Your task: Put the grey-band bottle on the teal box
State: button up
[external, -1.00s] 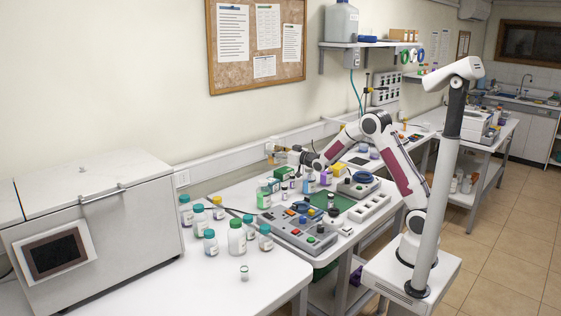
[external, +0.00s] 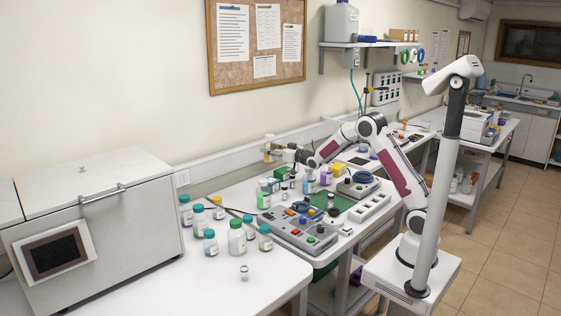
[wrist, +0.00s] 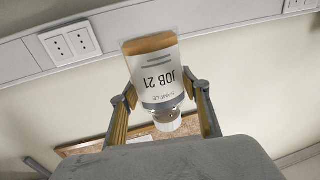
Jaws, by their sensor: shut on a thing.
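The bottle (wrist: 158,72) is between the fingers of my gripper (wrist: 163,100) in the wrist view. In the external view the bottle (external: 268,143) is upright, held above the bench near the wall.
Several teal-capped bottles (external: 237,240) stand on the left table. A grey button panel (external: 300,236) and small coloured items crowd the bench around the green-and-white box. A large white chest (external: 100,235) is at the left. The wall trunking with a socket (wrist: 70,42) runs behind the bottle.

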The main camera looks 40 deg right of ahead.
aim_at(270, 159)
jog(key=shift+f, duration=3.05)
jog(key=shift+f, duration=1.85)
jog(key=shift+f, duration=0.1)
jog(key=o, duration=1.6)
jog(key=shift+f, duration=0.1)
jog(key=shift+s, duration=0.1)
